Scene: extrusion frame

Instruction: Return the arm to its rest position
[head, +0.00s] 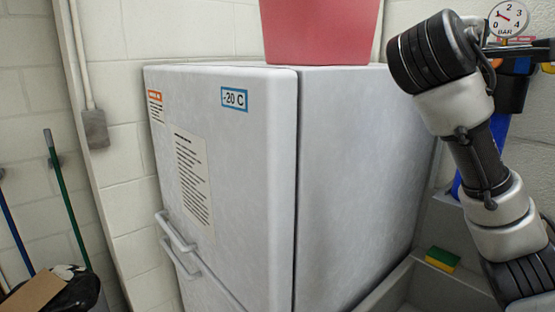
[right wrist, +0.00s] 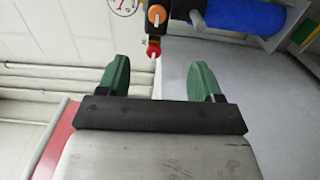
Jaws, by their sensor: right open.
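My right arm (head: 470,150) stands raised at the right side of the head view, its upper links bent in front of the wall fittings. Its gripper does not show clearly in the head view. In the right wrist view my right gripper (right wrist: 158,82) is open, its two green fingers apart with nothing between them. Beyond the fingers are a red fitting and an orange knob (right wrist: 156,14). My left gripper is not in view.
A white freezer (head: 350,170) marked -20 C fills the middle, with a red bin (head: 320,32) on top. A pressure gauge (head: 509,17) is at the upper right. A yellow-green sponge (head: 441,259) lies on a grey ledge beside the freezer. Broom handles (head: 66,200) lean at the left.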

